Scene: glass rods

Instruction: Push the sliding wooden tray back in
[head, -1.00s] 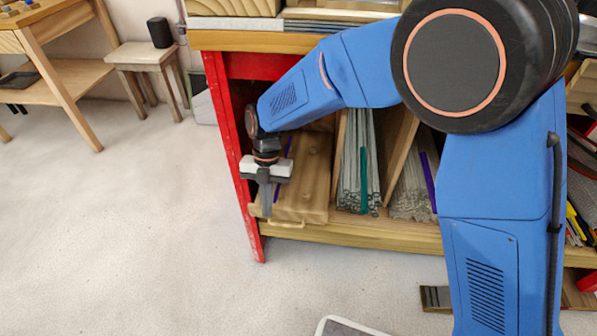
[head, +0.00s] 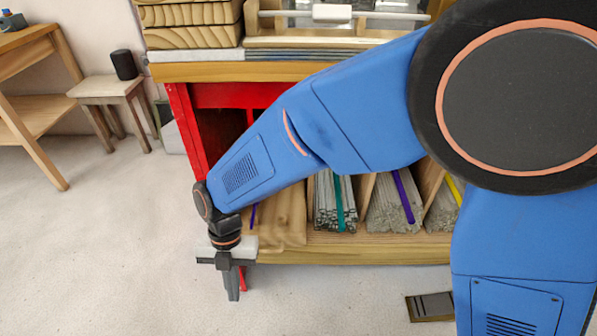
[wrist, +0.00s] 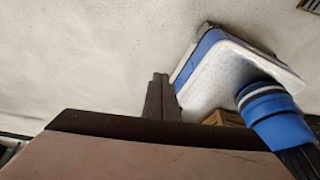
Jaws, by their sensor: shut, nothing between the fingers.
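The wooden tray (head: 287,217) lies in the left bay of the red-framed cabinet's lower shelf. Its visible front end is close to the shelf's front edge; its left part and far end are hidden behind my arm. I cannot make out its handle. My gripper (head: 233,290) is shut and empty, pointing down in front of the cabinet's left corner, to the left of the tray's visible part. In the wrist view my shut fingers (wrist: 161,95) show against the pale floor, and the tray cannot be made out.
The red cabinet post (head: 188,130) stands left of the bay. Bundles of glass rods (head: 335,203) fill the bays to the right, between wooden dividers. A small stool (head: 108,90) with a black speaker stands at the left. A dark flat object (head: 431,307) lies on the floor. The floor at left is clear.

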